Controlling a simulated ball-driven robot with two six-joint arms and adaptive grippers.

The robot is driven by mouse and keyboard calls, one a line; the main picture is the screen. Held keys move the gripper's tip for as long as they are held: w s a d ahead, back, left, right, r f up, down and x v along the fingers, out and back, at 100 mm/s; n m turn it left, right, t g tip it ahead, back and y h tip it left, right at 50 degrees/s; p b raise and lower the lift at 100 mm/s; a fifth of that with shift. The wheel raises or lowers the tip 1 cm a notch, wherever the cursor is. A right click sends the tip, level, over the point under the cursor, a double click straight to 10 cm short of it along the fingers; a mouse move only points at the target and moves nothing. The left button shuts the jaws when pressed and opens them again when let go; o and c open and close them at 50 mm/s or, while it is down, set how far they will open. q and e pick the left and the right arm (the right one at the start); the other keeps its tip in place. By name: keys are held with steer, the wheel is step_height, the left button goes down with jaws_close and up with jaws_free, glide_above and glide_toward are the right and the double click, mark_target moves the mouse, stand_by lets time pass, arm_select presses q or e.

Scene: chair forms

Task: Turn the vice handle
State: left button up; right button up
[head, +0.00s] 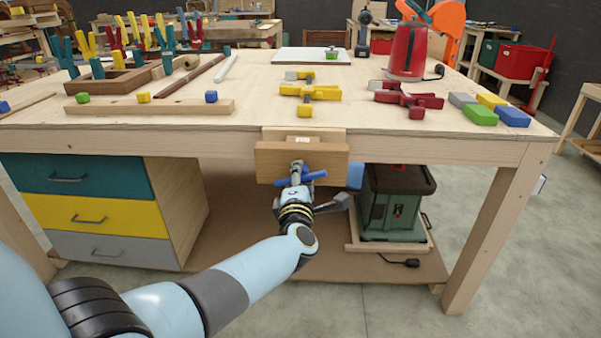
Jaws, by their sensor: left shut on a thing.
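A wooden vice (330,155) is fixed to the front edge of the workbench (420,145), near the middle. Its blue handle (318,176) shows in front of the wooden jaw, slanting slightly, with its right part visible. My left gripper (297,174) is at the handle, in front of the vice jaw, and is shut on the handle. My right gripper is not in view.
Yellow clamps (310,92), red clamps (408,100) and coloured blocks (480,115) lie on the bench top. Below are a drawer unit (180,200) at left and a green machine (392,205) at right.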

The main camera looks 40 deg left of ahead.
arm_select(q)
steer(key=m, duration=0.1)
steer(key=m+p, duration=0.1)
steer(key=m, duration=0.1)
steer(key=shift+s+d+f, duration=0.1)
steer(key=shift+d+f, duration=0.05)
steer(key=shift+m, duration=0.6)
steer(key=shift+f, duration=0.1)
steer(key=shift+f, duration=0.1)
stand_by(0.5)
steer(key=o, duration=0.9)
steer(key=shift+o, duration=1.3)
steer(key=shift+r, duration=0.25)
steer(key=v, duration=1.2)
steer(key=shift+c, duration=0.3)
